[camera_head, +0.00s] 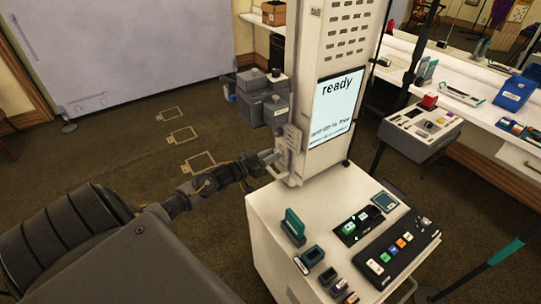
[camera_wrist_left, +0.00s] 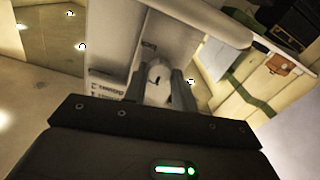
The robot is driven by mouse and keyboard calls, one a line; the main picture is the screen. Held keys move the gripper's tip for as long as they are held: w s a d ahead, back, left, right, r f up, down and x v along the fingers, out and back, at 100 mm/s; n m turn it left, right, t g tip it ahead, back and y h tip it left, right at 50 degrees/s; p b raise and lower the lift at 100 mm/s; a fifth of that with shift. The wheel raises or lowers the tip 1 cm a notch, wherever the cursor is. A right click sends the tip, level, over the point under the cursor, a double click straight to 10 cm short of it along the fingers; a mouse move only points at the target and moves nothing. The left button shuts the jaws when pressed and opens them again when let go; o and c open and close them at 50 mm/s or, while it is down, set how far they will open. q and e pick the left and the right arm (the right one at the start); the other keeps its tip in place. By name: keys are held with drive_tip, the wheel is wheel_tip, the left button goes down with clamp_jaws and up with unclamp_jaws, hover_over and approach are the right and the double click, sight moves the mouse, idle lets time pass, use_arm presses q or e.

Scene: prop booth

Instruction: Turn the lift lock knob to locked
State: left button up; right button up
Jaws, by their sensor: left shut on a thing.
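The lift lock knob (camera_wrist_left: 158,76) shows in the left wrist view as a pale rounded knob with a short dark mark on its face. It sits between the two fingers of my left gripper (camera_wrist_left: 160,90), which is shut on it. Small dark lettering is beside the knob, too blurred to read. In the head view my left gripper (camera_head: 270,157) reaches the lower left side of the white lift column (camera_head: 305,80); the knob cannot be made out there. My right gripper is not in view.
A screen (camera_head: 338,105) on the column reads "ready". Below it a white cabinet (camera_head: 262,215) carries button panels and small blocks. A grey camera-like unit (camera_head: 265,100) hangs above my left gripper. Open carpet with marked outlines (camera_head: 183,135) lies left.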

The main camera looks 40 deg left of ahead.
use_arm(q)
drive_tip(key=shift+m, duration=0.3)
drive_tip(key=m+b, duration=0.2)
drive_tip(key=m, duration=0.2)
drive_tip(key=shift+f+m, duration=0.1)
drive_tip(key=shift+m, duration=0.2)
drive_tip(key=m+b, duration=0.2)
drive_tip(key=m, duration=0.2)
drive_tip(key=shift+a+m+b, duration=0.1)
drive_tip(key=shift+m+b, duration=0.2)
drive_tip(key=m+b, duration=0.3)
drive_tip(key=m, duration=0.3)
drive_tip(key=shift+m+h+b, duration=0.4)
drive_tip(key=shift+m+b, duration=0.35)
drive_tip(key=shift+m, duration=0.45)
drive_tip(key=o, duration=1)
drive_tip(key=shift+s, duration=0.1)
